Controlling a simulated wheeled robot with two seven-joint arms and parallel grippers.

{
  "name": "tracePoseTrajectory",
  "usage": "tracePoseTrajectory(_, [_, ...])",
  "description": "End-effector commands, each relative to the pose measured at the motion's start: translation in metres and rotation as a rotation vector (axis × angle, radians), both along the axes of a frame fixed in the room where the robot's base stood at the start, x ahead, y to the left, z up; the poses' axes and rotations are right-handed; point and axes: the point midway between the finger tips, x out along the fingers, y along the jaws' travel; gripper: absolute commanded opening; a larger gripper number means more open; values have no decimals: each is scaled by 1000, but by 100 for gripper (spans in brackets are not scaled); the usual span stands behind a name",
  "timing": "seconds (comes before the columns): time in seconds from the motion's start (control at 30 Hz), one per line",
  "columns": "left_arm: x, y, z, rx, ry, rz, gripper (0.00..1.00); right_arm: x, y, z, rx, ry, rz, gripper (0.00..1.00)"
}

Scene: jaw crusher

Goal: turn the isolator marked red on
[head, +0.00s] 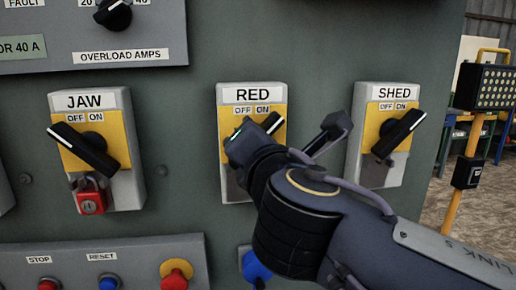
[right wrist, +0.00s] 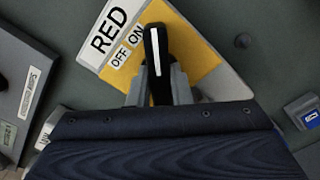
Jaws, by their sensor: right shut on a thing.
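The RED isolator (head: 236,100) is a grey box with a yellow plate marked OFF and ON, in the middle of the head view. Its black handle (head: 272,122) shows partly past my right gripper (head: 250,138). In the right wrist view the handle (right wrist: 158,42) stands between the two fingers of my right gripper (right wrist: 158,88), which is shut on it. The handle's white line points up and right relative to the label, to the ON side. My gripper and wrist hide the lower part of the isolator. My left gripper is not in view.
The JAW isolator (head: 126,180) at left has its handle to OFF and a red padlock (head: 91,200). The SHED isolator (head: 371,110) at right has its handle toward ON. Below is a button panel (head: 135,265). A lamp stand (head: 470,150) is far right.

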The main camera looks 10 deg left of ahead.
Motion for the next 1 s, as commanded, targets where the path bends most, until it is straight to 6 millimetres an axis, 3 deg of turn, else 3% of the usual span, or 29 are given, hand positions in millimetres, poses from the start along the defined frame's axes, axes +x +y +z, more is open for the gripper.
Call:
tracePoseTrajectory(0.57, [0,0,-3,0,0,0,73,0,0,-1,30,13,0,0])
tracePoseTrajectory(0.6, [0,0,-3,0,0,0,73,0,0,-1,30,13,0,22])
tracePoseTrajectory(0.73, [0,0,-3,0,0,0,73,0,0,-1,29,12,-1,39])
tracePoseTrajectory(1.0, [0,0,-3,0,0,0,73,0,0,0,28,10,-1,40])
